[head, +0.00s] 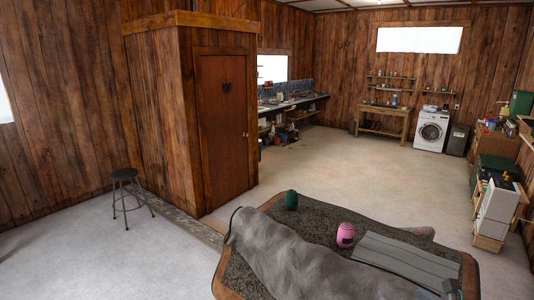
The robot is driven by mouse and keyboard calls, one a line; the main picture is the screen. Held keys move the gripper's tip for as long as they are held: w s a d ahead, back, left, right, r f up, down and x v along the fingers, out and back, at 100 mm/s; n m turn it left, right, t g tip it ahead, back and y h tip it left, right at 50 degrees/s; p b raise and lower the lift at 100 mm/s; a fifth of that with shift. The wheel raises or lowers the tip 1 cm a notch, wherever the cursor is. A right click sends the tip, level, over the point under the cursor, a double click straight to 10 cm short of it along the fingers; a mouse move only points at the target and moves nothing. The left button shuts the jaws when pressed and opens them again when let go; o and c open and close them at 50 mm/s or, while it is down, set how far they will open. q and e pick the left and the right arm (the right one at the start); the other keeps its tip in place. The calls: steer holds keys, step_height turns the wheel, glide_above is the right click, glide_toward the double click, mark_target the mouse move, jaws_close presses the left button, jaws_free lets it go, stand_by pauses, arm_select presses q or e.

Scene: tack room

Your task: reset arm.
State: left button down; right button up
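Neither of my grippers can be made out in the head view. A dark-topped table (238,272) with a wooden rim stands at the bottom centre. A large grey, rumpled cloth-like thing (290,262) lies across it. A pink round container (345,235) with a dark mark stands behind the cloth. A dark green container (291,200) stands at the table's far edge. A flat grey slatted panel (405,262) lies at the right. A small grey shape at the table's lower right is too small to identify.
A dark round stool (125,176) stands at the left. A wooden closet with a brown door (223,125) rises behind the table. A washing machine (431,132) and a wooden workbench (382,121) stand at the back. Cluttered shelving (497,205) lines the right. The floor between is clear.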

steer(key=w+a+f+n+g+y, duration=0.1)
steer(key=a+f+n+g, duration=0.1)
steer(key=f, duration=0.4)
steer(key=w+a+f+n+g, duration=0.1)
steer(key=f+n+g, duration=0.15)
steer(key=f, duration=0.45)
steer(key=s+a+f+n+g, duration=0.3)
steer(key=s+a+f+n, duration=0.3)
steer(key=f+n, duration=0.35)
steer(key=s+a+f+n+g+y, duration=0.1)
steer(key=s+a+f+n+g, duration=0.1)
steer(key=s+a+f+n, duration=0.7)
steer(key=s+a+f+n+g, duration=0.35)
steer(key=f+n, duration=0.45)
steer(key=f, duration=0.3)
arm_select(q)
step_height(320, 180, down, 18)
steer(key=w+b, duration=0.1)
steer(key=b, duration=1.7)
steer(key=shift+f, duration=0.25)
arm_select(e)
step_height(320, 180, down, 19)
steer(key=s+a, duration=0.1)
steer(key=shift+t, duration=0.3)
arm_select(q)
steer(key=shift+w, duration=0.1)
arm_select(e)
steer(key=shift+a+r, duration=0.1)
steer(key=shift+r, duration=0.05)
